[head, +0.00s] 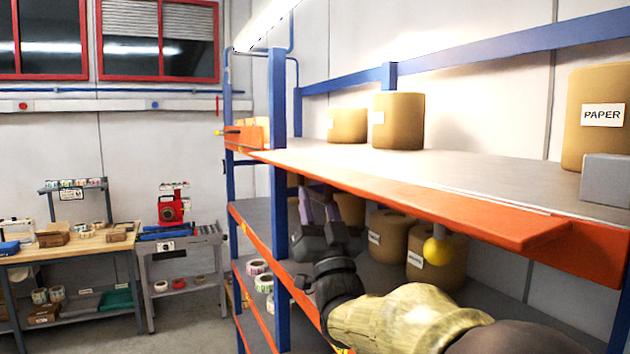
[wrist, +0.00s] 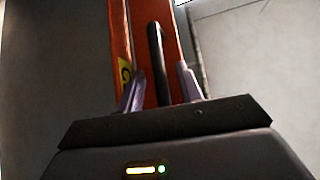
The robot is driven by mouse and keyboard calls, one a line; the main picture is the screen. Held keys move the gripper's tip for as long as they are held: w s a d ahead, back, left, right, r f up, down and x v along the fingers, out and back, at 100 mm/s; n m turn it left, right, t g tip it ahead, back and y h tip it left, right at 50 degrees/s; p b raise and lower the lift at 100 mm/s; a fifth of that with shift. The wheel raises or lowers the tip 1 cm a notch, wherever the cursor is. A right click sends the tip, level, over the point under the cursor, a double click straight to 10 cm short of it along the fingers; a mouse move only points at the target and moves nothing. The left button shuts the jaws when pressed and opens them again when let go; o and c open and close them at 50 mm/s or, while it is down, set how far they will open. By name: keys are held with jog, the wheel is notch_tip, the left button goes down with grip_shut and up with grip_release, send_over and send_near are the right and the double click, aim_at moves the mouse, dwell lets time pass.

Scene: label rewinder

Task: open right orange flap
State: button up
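A long orange flap (head: 450,207) runs along the front edge of the upper shelf and juts outward at its right end. My gripper (head: 318,192) is below the shelf's front edge, toward the left part of the flap, with its pale purple fingers pointing up. In the wrist view an orange panel (wrist: 172,60) with a black bar handle (wrist: 155,55) stands ahead of my gripper (wrist: 160,85). The fingers are apart, one on each side of the handle's lower part. I cannot tell whether they touch it. Which part of the flap this panel is, I cannot tell for certain.
A yellow ball knob (head: 437,251) hangs under the flap. Brown paper rolls (head: 398,120) stand on the upper shelf (head: 460,180), with more below. A blue post (head: 279,200) stands close to my gripper. A workbench (head: 75,250) stands at the far left, with open floor before it.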

jog(key=shift+p+x, duration=0.35)
jog(key=shift+x, duration=0.65)
jog(key=shift+c, duration=0.5)
grip_shut()
